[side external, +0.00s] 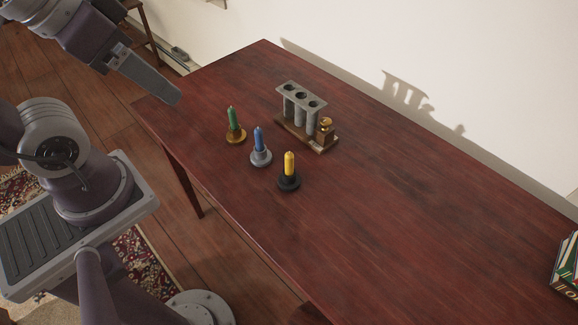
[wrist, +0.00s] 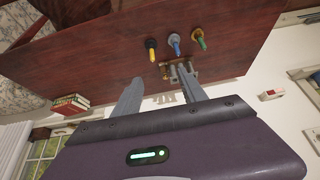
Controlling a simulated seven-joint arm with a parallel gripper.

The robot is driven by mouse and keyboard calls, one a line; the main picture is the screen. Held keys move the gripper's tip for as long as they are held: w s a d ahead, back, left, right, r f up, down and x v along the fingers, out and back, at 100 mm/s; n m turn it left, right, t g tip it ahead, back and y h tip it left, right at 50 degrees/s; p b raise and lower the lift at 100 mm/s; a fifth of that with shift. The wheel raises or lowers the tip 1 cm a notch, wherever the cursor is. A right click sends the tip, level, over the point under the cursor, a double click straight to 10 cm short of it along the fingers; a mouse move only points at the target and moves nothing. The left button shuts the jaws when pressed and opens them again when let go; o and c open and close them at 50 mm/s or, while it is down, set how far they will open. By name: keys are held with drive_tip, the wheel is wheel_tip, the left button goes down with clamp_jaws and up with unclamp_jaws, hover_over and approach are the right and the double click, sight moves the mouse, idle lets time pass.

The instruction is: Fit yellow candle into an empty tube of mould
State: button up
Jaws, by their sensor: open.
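The yellow candle (side external: 289,163) stands upright in a black round holder (side external: 289,182) on the table. The yellow candle (wrist: 152,55) also shows in the wrist view. The mould (side external: 301,95) is a grey rack with three upright tubes on a wooden base, behind the candles; its top holes look dark and open. In the wrist view one finger partly hides the mould. My gripper (side external: 172,94) is high at the upper left, away from the candles and mould. In the wrist view my gripper (wrist: 160,76) has its fingers apart with nothing between them.
A blue candle (side external: 259,140) in a grey holder and a green candle (side external: 233,119) in a brass holder stand left of the yellow one. A small brass object (side external: 326,128) sits at the mould's right end. Books (side external: 566,265) lie far right. The table's right half is mostly clear.

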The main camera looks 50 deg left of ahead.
drive_tip(key=n+g+h, duration=0.2)
drive_tip(key=n+g, duration=0.3)
drive_tip(key=n, duration=1.2)
hover_over(289, 153)
drive_tip(key=s, duration=0.1)
wheel_tip(289, 153, down, 20)
drive_tip(key=shift+n+g, duration=0.3)
drive_tip(key=shift+n, duration=0.2)
drive_tip(key=f, duration=0.6)
drive_tip(key=w+f, duration=0.1)
drive_tip(key=f, duration=0.2)
drive_tip(key=shift+f, duration=0.3)
drive_tip(key=shift+c, duration=0.5)
clamp_jaws()
